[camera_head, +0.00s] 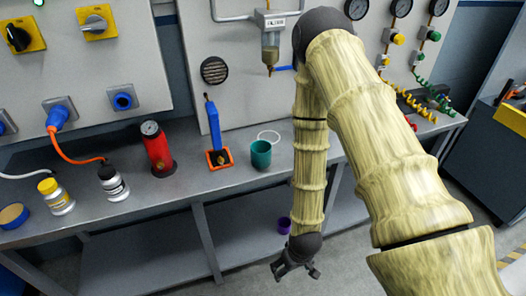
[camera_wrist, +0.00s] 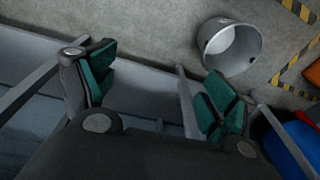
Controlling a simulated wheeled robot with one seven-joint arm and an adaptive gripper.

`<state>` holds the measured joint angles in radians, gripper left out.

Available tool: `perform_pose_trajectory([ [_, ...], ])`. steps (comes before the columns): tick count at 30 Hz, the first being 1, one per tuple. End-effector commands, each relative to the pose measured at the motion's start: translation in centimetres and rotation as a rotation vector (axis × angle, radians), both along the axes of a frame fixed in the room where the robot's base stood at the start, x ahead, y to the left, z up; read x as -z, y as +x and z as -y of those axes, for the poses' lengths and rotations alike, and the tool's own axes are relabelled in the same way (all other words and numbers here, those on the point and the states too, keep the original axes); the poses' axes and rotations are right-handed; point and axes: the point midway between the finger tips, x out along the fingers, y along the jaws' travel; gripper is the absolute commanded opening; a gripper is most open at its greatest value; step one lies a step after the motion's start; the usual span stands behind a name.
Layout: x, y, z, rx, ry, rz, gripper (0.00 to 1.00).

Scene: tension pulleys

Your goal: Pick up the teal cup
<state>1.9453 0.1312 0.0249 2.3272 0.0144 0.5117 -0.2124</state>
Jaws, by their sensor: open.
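The teal cup (camera_head: 261,155) stands upright on the grey workbench (camera_head: 180,190) in the head view, just left of my arm. My gripper (camera_head: 295,270) hangs low in front of the bench, below and a little right of the cup, and well apart from it. In the wrist view my gripper (camera_wrist: 155,88) has its two teal-padded fingers spread wide with nothing between them. The teal cup does not show in the wrist view.
An orange square holder (camera_head: 218,159) with a blue upright tool stands left of the cup. A red cylinder (camera_head: 156,148) and bottles (camera_head: 113,182) stand farther left. A purple cup (camera_head: 284,225) is lower down. A grey bucket (camera_wrist: 229,46) is on the floor.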

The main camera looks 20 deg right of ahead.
Motion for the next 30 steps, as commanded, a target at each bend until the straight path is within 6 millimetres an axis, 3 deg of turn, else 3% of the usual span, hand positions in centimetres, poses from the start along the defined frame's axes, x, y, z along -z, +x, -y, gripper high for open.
perform_pose_trajectory([
  [1,-2.4,2.9,0.2,-0.013,0.007,0.034,0.86],
  [6,-8.8,11.3,0.6,-0.090,0.025,0.123,0.86],
  [12,-17.1,20.0,0.9,-0.185,0.044,0.228,0.86],
  [15,-20.9,23.4,1.2,-0.227,0.050,0.275,0.86],
  [21,-27.2,28.1,1.6,-0.298,0.058,0.350,0.86],
  [24,-29.1,29.3,1.7,-0.320,0.060,0.372,0.86],
  [30,-29.6,30.2,1.7,-0.332,0.062,0.382,0.86],
])
